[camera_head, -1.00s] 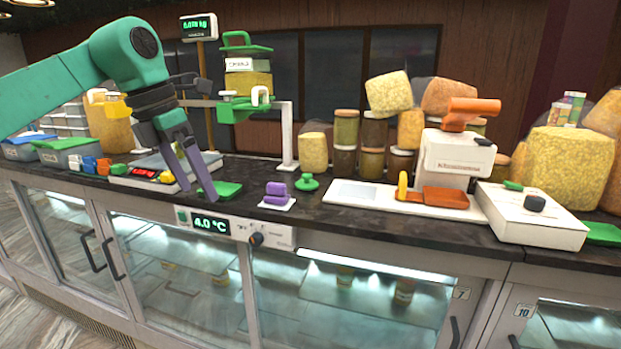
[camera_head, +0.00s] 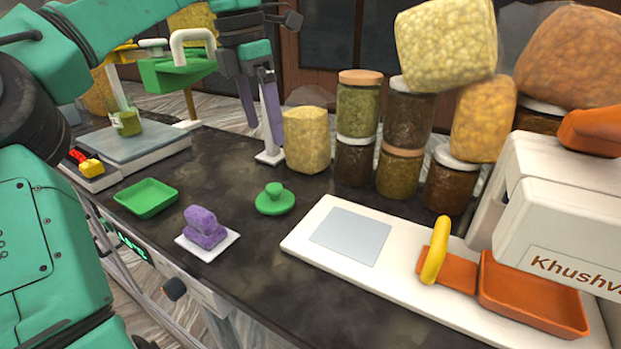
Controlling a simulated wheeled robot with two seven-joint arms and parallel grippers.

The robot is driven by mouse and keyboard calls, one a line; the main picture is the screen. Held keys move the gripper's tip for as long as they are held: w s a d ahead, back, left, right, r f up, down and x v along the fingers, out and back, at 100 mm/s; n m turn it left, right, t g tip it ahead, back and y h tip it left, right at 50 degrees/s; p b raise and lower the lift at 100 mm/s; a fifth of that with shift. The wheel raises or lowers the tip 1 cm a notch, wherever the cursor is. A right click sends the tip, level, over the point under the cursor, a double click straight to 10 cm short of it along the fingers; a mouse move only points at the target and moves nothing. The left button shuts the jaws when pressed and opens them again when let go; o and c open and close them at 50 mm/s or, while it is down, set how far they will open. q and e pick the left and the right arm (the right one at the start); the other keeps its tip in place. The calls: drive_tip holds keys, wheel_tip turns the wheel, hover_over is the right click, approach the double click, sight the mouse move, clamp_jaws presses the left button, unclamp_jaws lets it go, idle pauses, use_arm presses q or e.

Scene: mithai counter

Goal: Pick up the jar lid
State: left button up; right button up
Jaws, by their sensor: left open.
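The jar lid, a green disc with a round knob (camera_head: 275,200), lies flat on the dark counter near the middle of the head view. My left gripper (camera_head: 264,130) is open and empty, with its two purple-grey fingers pointing down. In the picture it is above and slightly left of the lid, apart from it. My right gripper is out of view.
A purple sweet (camera_head: 204,228) on white paper and a green tray (camera_head: 147,198) lie left of the lid. Stacked jars (camera_head: 357,130) and a yellow bag (camera_head: 306,140) stand behind it. A white scale (camera_head: 335,268) with an orange tray (camera_head: 530,292) is at right.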

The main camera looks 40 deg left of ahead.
use_arm(q)
drive_tip(key=p, duration=0.1)
hover_over(273, 187)
drive_tip(key=s, duration=0.3)
drive_tip(key=f, duration=0.7)
drive_tip(key=shift+w+a, duration=0.15)
drive_tip(key=shift+w, duration=0.1)
drive_tip(key=w+f+p, duration=0.1)
drive_tip(key=f, duration=0.1)
drive_tip(key=w+f+p, duration=0.2)
drive_tip(key=f, duration=0.1)
drive_tip(key=shift+d+f, duration=0.2)
drive_tip(key=shift+f, duration=0.15)
drive_tip(key=shift+s+f, duration=0.15)
drive_tip(key=shift+f, duration=0.2)
drive_tip(key=shift+s+a, duration=0.1)
drive_tip(key=shift+s, duration=0.15)
drive_tip(key=c, duration=0.4)
drive_tip(key=shift+w, duration=0.15)
drive_tip(key=c, duration=0.6)
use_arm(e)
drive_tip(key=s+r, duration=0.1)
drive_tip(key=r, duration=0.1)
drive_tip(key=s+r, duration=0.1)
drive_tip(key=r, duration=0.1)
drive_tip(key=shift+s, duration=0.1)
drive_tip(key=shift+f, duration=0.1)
